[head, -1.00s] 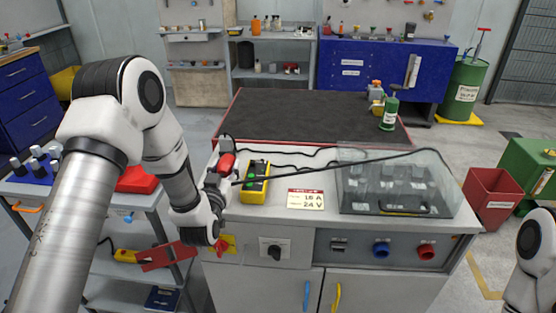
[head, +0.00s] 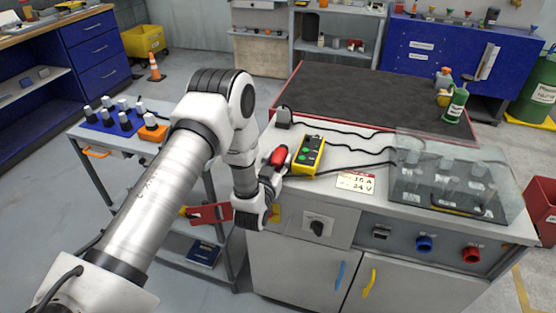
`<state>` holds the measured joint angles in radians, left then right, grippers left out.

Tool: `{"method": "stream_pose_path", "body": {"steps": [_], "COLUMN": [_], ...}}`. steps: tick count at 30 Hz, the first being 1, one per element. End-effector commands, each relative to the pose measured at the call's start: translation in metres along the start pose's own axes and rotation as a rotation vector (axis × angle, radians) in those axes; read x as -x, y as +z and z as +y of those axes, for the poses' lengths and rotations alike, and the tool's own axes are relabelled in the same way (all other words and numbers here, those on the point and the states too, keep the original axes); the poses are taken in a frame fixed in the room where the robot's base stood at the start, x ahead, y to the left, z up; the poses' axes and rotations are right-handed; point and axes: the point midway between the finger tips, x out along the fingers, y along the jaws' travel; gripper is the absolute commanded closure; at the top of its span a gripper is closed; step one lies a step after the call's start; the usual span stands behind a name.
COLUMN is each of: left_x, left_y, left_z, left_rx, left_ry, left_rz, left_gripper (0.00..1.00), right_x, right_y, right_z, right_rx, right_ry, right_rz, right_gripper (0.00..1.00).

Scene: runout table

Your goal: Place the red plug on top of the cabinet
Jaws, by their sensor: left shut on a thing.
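The red plug (head: 279,156) is in my left gripper (head: 272,170), which is shut on it. The gripper is over the left end of the grey cabinet (head: 300,268), left of the yellow box with green buttons (head: 308,155). A black cable seems to run from the plug toward the clear cover (head: 450,180). I cannot tell whether the plug touches the cabinet top. The fingertips are small and partly hidden by the wrist. My right gripper is out of view.
A dark plug (head: 284,118) stands on the cabinet's left rear corner, with cables running right. A sign (head: 356,182) lies on the top. A green bottle (head: 455,106) stands on the dark mat (head: 350,98). A cart (head: 90,138) stands at left.

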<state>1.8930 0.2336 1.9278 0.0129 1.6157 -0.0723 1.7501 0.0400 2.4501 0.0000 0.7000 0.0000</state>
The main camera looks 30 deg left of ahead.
Motion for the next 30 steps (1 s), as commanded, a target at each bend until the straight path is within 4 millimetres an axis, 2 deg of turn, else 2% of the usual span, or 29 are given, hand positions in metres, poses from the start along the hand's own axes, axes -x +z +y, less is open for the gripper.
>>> {"method": "stream_pose_path", "body": {"steps": [2, 13, 17, 24, 27, 30], "left_x": [0.000, 0.002, 0.024, 0.086, 0.106, 0.117], "left_y": [0.001, -0.004, 0.001, 0.001, 0.001, 0.000], "left_z": [0.000, 0.000, 0.000, 0.000, 0.000, 0.000], "left_rx": [0.000, 0.000, 0.000, 0.000, 0.000, 0.000], "left_ry": [0.000, 0.000, 0.001, 0.000, 0.000, 0.001], "left_rz": [0.000, -0.003, -0.006, -0.006, -0.005, -0.008], "left_gripper": [0.45, 0.45, 0.45, 0.45, 0.45, 0.45], "right_x": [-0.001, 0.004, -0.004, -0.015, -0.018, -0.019], "right_y": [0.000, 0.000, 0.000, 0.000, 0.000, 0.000], "right_z": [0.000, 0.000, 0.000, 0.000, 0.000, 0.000], "right_rx": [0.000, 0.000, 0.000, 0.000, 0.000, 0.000], "right_ry": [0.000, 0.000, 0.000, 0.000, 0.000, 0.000], "right_rz": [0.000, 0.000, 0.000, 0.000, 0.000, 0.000], "right_gripper": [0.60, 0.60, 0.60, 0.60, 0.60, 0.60]}}
